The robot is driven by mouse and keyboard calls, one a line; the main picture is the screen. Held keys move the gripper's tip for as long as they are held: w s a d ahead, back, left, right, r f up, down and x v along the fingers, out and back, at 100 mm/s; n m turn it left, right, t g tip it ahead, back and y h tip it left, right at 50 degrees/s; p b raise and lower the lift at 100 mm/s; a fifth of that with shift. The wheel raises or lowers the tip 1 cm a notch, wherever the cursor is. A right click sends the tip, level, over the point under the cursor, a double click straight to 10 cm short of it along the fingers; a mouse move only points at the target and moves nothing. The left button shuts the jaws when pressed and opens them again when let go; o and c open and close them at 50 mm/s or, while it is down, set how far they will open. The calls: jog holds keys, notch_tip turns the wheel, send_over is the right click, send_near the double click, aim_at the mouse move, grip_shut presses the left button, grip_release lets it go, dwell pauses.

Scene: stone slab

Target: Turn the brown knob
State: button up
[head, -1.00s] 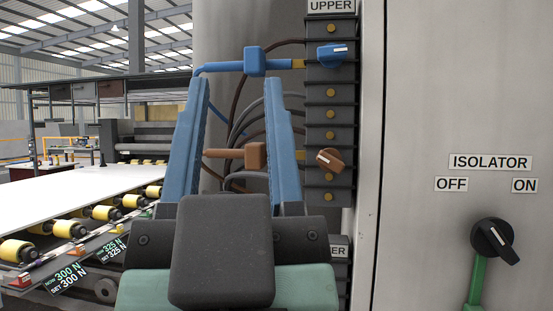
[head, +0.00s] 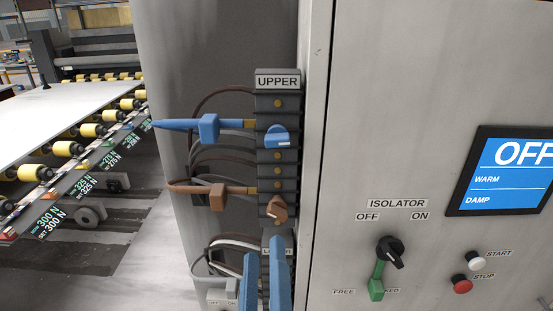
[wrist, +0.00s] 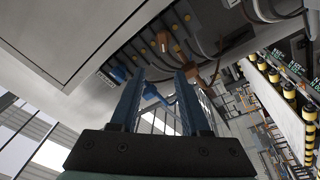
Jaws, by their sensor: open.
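The brown knob (head: 277,208) is on the lower part of the dark UPPER terminal strip, below the blue knob (head: 277,138). In the wrist view, which is tilted, the brown knob (wrist: 162,42) appears beyond the fingertips. My gripper (head: 264,250) has two blue fingers, apart with nothing between them. In the head view they point up just below the brown knob, overlapping the lower strip. My gripper also shows in the wrist view (wrist: 160,75). I see no contact with the knob.
A brown connector (head: 210,197) and a blue connector (head: 208,127) stick out left of the strip, with loose cables around. A grey cabinet panel on the right carries the isolator switch (head: 390,252), the START and STOP buttons and a screen (head: 502,172). A roller conveyor stands left.

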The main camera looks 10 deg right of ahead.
aim_at(277, 217)
jog(key=w+d, duration=0.1)
jog(key=w, duration=0.1)
jog(key=w+d+n+g, duration=0.1)
jog(key=w, duration=0.2)
jog(key=w+d+n+b, duration=0.1)
jog(key=w, duration=0.1)
jog(key=shift+w+d+f+g, duration=0.1)
jog(key=shift+w+d+g, duration=0.25)
jog(key=shift+w+g, duration=0.05)
jog(key=shift+p+x, duration=0.3)
jog(key=shift+x, duration=0.6)
jog(key=shift+f, duration=0.15)
jog(key=shift+c, duration=0.3)
grip_shut()
